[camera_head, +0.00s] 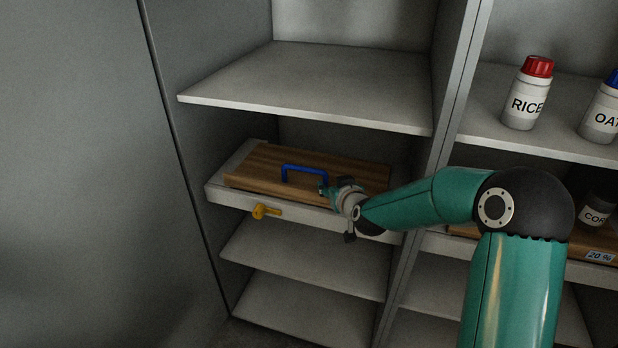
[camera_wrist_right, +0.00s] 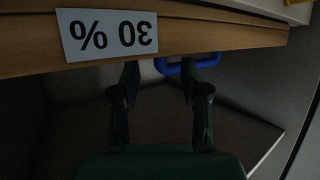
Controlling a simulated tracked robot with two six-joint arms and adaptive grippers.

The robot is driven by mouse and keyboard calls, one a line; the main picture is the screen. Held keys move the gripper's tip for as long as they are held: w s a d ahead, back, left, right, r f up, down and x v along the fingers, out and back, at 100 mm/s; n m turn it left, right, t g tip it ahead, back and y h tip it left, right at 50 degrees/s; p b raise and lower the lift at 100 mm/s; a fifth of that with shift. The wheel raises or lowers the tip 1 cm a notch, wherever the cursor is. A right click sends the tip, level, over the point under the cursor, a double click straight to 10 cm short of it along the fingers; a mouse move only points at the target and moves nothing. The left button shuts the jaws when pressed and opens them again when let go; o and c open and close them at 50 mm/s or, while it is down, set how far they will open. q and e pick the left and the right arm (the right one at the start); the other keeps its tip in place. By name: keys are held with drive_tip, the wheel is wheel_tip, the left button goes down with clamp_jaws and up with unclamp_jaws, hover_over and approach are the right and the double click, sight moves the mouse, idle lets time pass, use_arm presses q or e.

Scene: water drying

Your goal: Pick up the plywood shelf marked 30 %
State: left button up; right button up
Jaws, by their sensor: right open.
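The plywood shelf (camera_head: 262,160) lies in a pale holder in the middle of the left cabinet bay. A blue handle (camera_head: 303,168) stands on it. In the right wrist view its wooden edge (camera_wrist_right: 220,38) runs across the top with an upside-down "30 %" label (camera_wrist_right: 107,35); this label does not show in the head view. My right gripper (camera_head: 326,188) is at the shelf's front right, close to the handle. In the right wrist view the gripper (camera_wrist_right: 160,70) has its fingers apart, with the blue handle (camera_wrist_right: 207,62) beyond them. Whether they touch it I cannot tell. My left gripper is not in view.
A yellow latch (camera_head: 264,211) sits on the holder's front. A white shelf board (camera_head: 310,85) is above, bare boards below. An upright divider is right of the bay. Bottles marked RICE (camera_head: 523,95) and OAT stand in the right bay, above a "20 %" plywood shelf.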

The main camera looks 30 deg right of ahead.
sight(327, 179)
drive_tip(key=shift+p+x, duration=0.35)
drive_tip(key=shift+x, duration=2.7)
drive_tip(key=shift+r, duration=0.15)
clamp_jaws()
drive_tip(key=shift+w+d+r, duration=0.1)
drive_tip(key=shift+w+r, duration=0.05)
drive_tip(key=shift+r, duration=0.1)
